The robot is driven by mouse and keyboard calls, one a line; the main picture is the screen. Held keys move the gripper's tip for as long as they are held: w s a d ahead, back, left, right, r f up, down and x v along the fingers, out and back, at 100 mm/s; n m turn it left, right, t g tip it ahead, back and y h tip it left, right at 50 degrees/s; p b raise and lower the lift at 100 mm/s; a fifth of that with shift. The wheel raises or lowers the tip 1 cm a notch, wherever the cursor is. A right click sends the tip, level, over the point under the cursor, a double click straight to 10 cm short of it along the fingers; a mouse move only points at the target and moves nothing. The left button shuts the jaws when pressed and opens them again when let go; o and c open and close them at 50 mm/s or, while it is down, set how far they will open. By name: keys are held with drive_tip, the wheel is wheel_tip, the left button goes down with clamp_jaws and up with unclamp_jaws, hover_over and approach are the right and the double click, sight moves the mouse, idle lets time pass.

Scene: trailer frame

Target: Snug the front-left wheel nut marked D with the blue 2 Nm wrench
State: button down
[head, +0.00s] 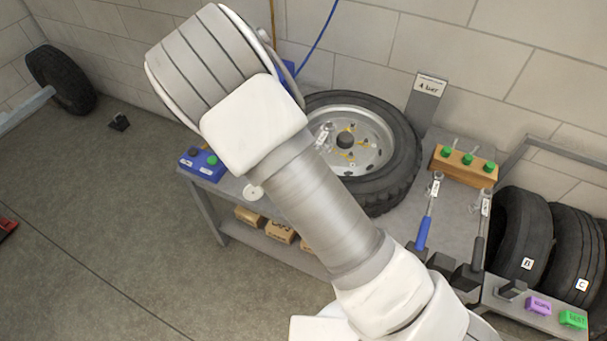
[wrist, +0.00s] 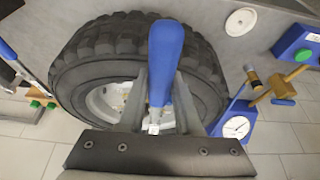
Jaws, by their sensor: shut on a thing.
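A wheel with a black tyre (head: 398,150) and silver rim (head: 372,122) lies on the bench, partly behind my arm. Its small nuts and yellow marks show on the rim, but I cannot read a D. In the wrist view the tyre (wrist: 92,55) is below my gripper (wrist: 158,100), which is shut on a blue-handled tool (wrist: 166,55). A small white tag shows at its lower end; its text is unreadable. The tool's tip is hidden, so I cannot tell whether it touches a nut. Another blue-handled wrench (head: 424,230) with a white tag rests at the bench's right.
A dark-handled wrench (head: 480,240) lies beside the resting blue one. A wooden block with green knobs (head: 463,165) and a "4 bar" sign (head: 428,88) stand right of the wheel. A blue button box (head: 202,163) is at left. A dial gauge (wrist: 236,127) shows in the wrist view.

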drive_tip(key=shift+w+a, duration=0.1)
drive_tip(key=shift+a, duration=0.15)
idle(0.3)
drive_tip(key=shift+w+a+r+m+h+p, duration=0.15)
drive_tip(key=shift+w+a+m+p, duration=0.1)
drive_tip(key=shift+a+m+p, duration=0.15)
drive_tip(key=shift+w+a+f+m+h+p, duration=0.1)
drive_tip(key=shift+w+a+m+p, duration=0.15)
drive_tip(key=shift+a+p, duration=0.3)
drive_tip(key=shift+w+a+r+m+h+p, duration=0.15)
drive_tip(key=shift+w+a+m+p, duration=0.1)
drive_tip(key=shift+a+m+p, duration=0.15)
drive_tip(key=shift+a+f, duration=0.1)
